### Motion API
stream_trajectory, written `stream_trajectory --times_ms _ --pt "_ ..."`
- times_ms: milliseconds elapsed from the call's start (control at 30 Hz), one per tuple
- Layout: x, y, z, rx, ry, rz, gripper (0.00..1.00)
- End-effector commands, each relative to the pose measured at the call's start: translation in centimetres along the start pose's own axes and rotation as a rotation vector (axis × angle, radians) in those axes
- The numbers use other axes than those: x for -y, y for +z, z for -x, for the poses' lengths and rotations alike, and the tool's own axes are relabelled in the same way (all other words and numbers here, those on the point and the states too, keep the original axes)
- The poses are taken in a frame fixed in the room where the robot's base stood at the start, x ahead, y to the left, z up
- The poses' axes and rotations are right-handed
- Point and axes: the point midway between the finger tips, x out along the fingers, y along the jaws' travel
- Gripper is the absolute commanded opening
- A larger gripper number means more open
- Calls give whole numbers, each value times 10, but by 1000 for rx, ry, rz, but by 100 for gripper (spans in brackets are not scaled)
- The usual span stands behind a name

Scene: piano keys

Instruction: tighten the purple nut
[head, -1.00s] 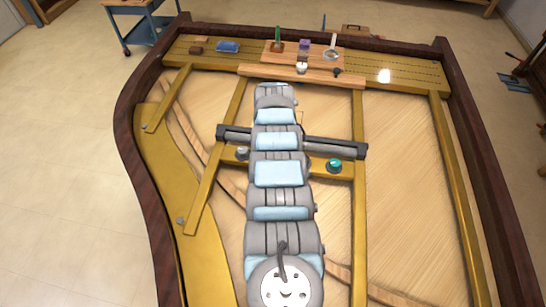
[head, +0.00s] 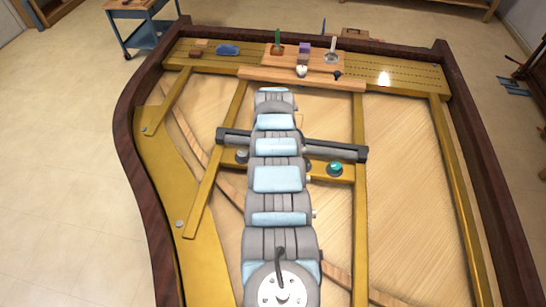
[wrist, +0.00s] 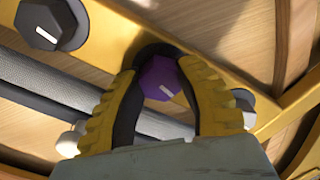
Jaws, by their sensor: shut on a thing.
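The purple nut (wrist: 160,74) shows in the wrist view, with a short white mark on its face. It sits at a dark round base on a yellow bar (wrist: 206,60). My gripper (wrist: 158,84) has its yellow ribbed fingers on either side of the nut and is shut on it. In the head view my arm hides both the nut and the gripper's fingers.
A dark knob with a white mark (wrist: 45,30) is at the wrist view's upper left. In the head view, a teal-topped knob (head: 335,168) and a grey knob (head: 242,156) flank my arm. A wooden board (head: 262,76) with small items lies at the back.

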Motion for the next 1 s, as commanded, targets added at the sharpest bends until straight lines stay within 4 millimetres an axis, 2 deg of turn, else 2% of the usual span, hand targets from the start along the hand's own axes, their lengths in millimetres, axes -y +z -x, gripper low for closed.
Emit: stream_trajectory --times_ms 367,1000 --pt "1 -1 -1 -1 1 -154 0" --pt "2 0 -3 0 0 -748 0"
